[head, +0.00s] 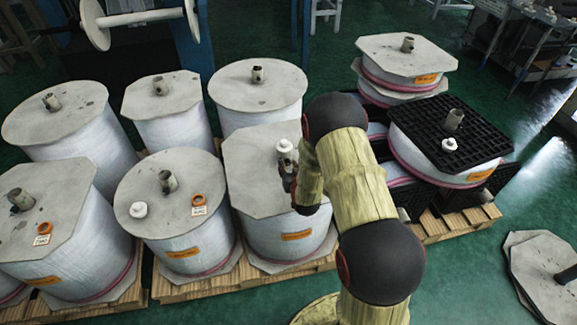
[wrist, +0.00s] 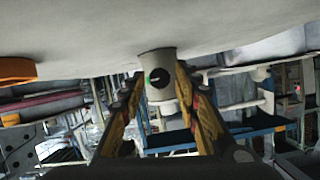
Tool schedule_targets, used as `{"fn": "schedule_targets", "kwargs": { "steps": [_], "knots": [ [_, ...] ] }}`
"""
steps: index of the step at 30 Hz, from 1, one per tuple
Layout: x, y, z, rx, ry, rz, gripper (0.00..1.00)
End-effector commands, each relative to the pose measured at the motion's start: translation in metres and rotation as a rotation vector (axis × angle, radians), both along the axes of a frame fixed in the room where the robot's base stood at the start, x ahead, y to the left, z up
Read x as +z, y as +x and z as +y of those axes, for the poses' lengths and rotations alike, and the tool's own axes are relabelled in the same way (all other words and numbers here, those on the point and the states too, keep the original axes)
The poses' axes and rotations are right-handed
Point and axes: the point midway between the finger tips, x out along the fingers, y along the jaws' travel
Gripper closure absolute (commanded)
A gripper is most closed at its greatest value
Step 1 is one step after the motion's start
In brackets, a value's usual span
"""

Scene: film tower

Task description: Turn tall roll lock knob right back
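The roll at my gripper is wrapped in pale film under a grey, cut-corner top board (head: 250,165). In the wrist view, its pale core tube (wrist: 158,62) meets the board, which fills the top of that view. A small dark round spot with a green patch and a light mark (wrist: 157,77) shows on the tube's side; it may be the lock knob. My gripper (wrist: 160,76) has its fingers apart, one on each side of the tube; I cannot tell whether they touch it. In the head view, my gripper (head: 289,165) is partly hidden by my arm.
A white, knob-shaped piece (head: 284,146) shows beside my gripper. Other wrapped rolls with core stubs stand close on the left, including one with a white piece (head: 139,209) and orange ring (head: 198,200). A black grid-topped roll (head: 420,125) stands right.

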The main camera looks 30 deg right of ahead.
Motion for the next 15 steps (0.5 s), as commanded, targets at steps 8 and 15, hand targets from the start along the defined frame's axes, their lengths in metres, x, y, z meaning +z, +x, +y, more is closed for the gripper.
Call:
{"fn": "schedule_targets", "kwargs": {
  "steps": [8, 15],
  "knots": [
    [-0.0001, -0.0001, 0.0001, 0.0, 0.0, 0.0, 0.86],
    [-0.0001, -0.0002, 0.0, 0.0, 0.0, 0.0, 1.0]
  ]
}}
